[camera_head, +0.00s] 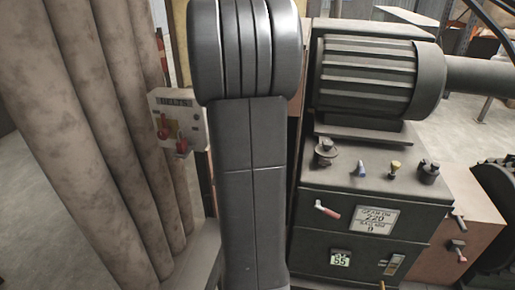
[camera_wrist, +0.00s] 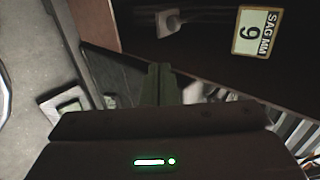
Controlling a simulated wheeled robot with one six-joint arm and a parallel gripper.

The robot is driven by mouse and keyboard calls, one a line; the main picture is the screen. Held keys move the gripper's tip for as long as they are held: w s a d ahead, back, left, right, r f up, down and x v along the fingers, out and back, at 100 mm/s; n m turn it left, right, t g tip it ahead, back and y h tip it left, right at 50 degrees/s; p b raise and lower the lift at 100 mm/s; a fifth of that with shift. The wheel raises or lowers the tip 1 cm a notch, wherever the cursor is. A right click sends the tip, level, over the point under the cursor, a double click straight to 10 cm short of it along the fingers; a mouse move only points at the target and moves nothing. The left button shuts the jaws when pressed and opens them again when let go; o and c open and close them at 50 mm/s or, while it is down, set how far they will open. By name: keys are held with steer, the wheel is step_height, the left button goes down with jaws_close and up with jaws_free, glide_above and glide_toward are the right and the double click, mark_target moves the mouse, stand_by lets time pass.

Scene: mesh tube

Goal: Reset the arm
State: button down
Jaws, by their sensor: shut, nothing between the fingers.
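My arm (camera_head: 252,180) rises through the middle of the head view as a dark grey link with a rounded joint at the top. It hides part of the machine, and my gripper does not show there. In the wrist view the dark fingers of my gripper (camera_wrist: 160,84) are together with nothing between them. The gripper's body with a green light (camera_wrist: 155,162) fills the bottom of that view. The fingers point toward a dark machine surface; I cannot tell how far apart they are from it.
A dark machine (camera_head: 372,195) with a ribbed motor (camera_head: 366,78), knobs and a red-tipped lever (camera_head: 327,210) stands right of my arm. Brown tubes (camera_head: 105,130) stand at the left, beside a small control box (camera_head: 177,120). The wrist view shows a label (camera_wrist: 257,32) reading "SAG MM 9".

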steer(key=b+x, duration=0.5)
steer(key=x, duration=1.1)
